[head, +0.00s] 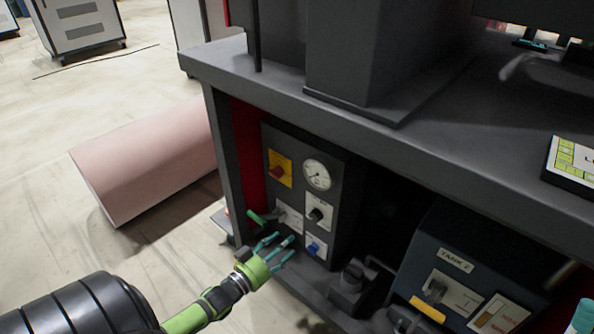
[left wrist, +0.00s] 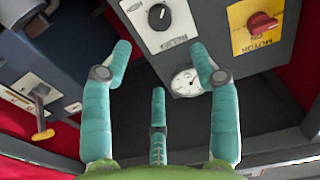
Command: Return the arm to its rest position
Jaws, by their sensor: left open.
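My left gripper (head: 276,250) reaches in from the lower left, in front of the lower part of a grey control panel (head: 340,190) under the bench. Its teal fingers are spread, with nothing between them. In the left wrist view the open fingers (left wrist: 160,75) frame the panel, with a round gauge (left wrist: 187,82), a black knob (left wrist: 158,16) and a red knob on a yellow plate (left wrist: 263,22). I cannot tell whether a finger touches the panel. A teal piece (head: 583,314) at the lower right edge looks like part of my right gripper; its jaws are hidden.
The dark bench top (head: 440,130) overhangs the panel, and a bench leg (head: 224,150) stands to its left. A dark blue unit marked TANK 2 (head: 470,262) sits to the right. A pink cylinder (head: 150,160) lies on the floor at left. Floor nearer me is clear.

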